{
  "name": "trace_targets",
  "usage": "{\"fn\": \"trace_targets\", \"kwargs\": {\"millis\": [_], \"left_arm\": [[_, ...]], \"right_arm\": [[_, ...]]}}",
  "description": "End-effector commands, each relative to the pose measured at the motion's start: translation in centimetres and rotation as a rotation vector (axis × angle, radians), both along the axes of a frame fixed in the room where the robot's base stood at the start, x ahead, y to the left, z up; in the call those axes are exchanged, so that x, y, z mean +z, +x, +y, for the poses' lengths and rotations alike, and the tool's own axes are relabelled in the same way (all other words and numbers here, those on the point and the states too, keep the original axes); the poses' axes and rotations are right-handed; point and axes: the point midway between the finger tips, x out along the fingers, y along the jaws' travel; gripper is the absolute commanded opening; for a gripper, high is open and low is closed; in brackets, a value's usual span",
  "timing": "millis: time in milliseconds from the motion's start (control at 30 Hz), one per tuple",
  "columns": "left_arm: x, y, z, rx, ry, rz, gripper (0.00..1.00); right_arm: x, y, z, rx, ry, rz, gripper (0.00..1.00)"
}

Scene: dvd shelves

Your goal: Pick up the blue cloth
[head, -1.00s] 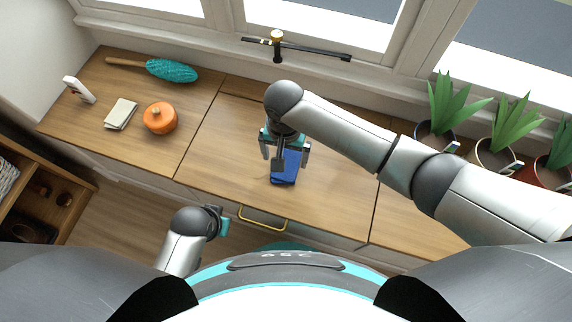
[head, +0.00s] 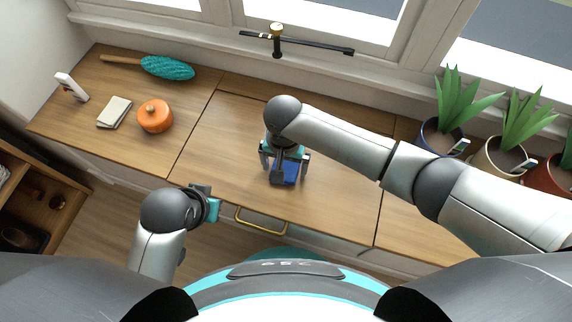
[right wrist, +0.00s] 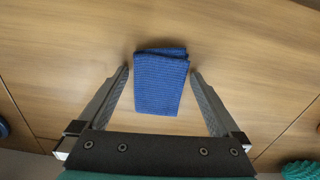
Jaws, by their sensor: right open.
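The blue cloth (right wrist: 160,82) lies folded on the wooden counter, between and just ahead of my right gripper's fingers in the right wrist view. In the head view the cloth (head: 291,174) is partly hidden behind the right gripper (head: 284,171). My right gripper also shows in the right wrist view (right wrist: 160,85); its fingers are spread, with a gap on each side of the cloth. My left gripper (head: 212,203) is in front of the counter's near edge, away from the cloth. Its fingers are not clear enough to tell open from shut.
On the counter's left are an orange pot (head: 155,117), a folded beige cloth (head: 114,112), a teal duster (head: 167,67) and a white upright object (head: 71,87). Potted plants (head: 440,135) stand at the right. The counter (head: 215,145) left of the right gripper is clear.

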Motion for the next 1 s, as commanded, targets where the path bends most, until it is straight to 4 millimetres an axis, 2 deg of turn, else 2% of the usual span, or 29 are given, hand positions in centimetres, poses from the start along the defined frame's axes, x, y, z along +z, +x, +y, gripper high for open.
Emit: {"fn": "trace_targets", "kwargs": {"millis": [300, 900, 1000], "left_arm": [[0.28, -0.01, 0.01, 0.000, 0.000, -0.003, 0.00], [0.25, 0.00, -0.02, 0.000, -0.001, -0.003, 0.00], [0.25, 0.00, -0.02, 0.000, -0.001, -0.003, 0.00]], "right_arm": [[-0.13, 0.03, -0.01, 0.000, 0.000, 0.000, 1.00], [-0.13, 0.00, 0.00, 0.000, 0.000, 0.000, 0.33], [-0.13, 0.00, 0.00, 0.000, 0.000, 0.000, 0.30]]}}
